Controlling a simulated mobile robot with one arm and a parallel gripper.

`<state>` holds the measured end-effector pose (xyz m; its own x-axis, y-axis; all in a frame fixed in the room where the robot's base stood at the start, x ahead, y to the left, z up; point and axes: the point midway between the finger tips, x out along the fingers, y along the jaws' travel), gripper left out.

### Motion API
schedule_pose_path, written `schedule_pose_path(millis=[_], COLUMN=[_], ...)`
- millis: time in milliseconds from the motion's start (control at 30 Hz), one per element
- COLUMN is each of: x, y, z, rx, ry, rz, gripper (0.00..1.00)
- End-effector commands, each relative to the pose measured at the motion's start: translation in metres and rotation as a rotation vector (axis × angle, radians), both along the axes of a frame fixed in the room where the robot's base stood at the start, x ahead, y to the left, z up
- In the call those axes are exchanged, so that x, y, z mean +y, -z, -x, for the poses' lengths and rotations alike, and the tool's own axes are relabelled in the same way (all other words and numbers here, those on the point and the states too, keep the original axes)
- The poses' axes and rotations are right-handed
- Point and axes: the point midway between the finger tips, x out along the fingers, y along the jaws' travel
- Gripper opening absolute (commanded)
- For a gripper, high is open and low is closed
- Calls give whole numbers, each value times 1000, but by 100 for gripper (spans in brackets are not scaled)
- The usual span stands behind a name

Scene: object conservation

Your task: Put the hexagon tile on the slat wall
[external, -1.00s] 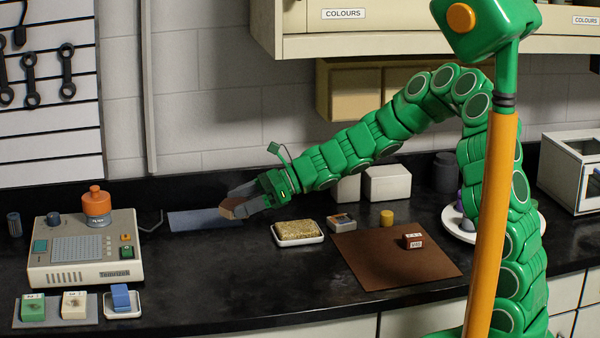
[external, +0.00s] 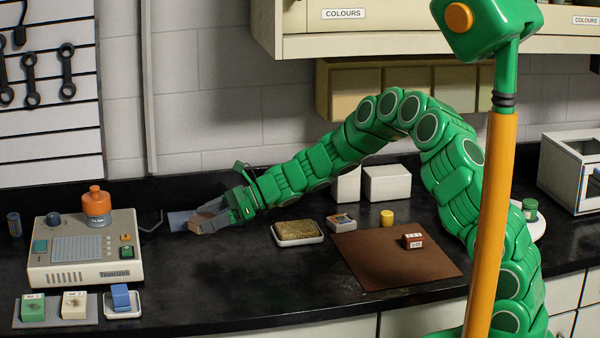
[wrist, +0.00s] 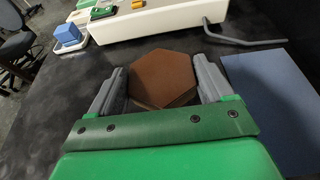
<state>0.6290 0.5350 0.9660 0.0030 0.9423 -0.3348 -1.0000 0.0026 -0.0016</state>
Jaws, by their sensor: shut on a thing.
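The hexagon tile (wrist: 162,78) is brown and sits between the two fingers of my gripper (wrist: 163,88) in the wrist view. My gripper is shut on it by its sides. In the external view the tile (external: 205,221) shows at the tip of my gripper (external: 208,217), low over the black counter near the blue-grey mat. I cannot tell whether it touches the counter. The slat wall (external: 50,128) is the white board with dark slats at the upper left, with several dark wrenches hanging on it.
A beige machine (external: 85,250) with an orange-topped bottle stands left of my gripper, with a bent metal rod (wrist: 245,38) beside it. The blue-grey mat (wrist: 272,105) lies at the right in the wrist view. A sponge tray (external: 298,235) and brown mat (external: 385,270) lie right.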

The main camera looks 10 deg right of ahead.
Motion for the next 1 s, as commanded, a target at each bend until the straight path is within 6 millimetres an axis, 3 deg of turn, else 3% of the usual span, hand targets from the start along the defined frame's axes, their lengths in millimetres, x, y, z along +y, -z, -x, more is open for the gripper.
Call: schedule_pose_path(millis=[100, 567, 800, 1000], x=[6, 15, 14, 14], y=[12, 28, 56, 56], z=[-6, -16, -16, -16], rx=[1, 1, 1, -1], ry=[-2, -2, -2, -1], rz=[2, 0, 0, -1], gripper=[43, 43, 43, 43])
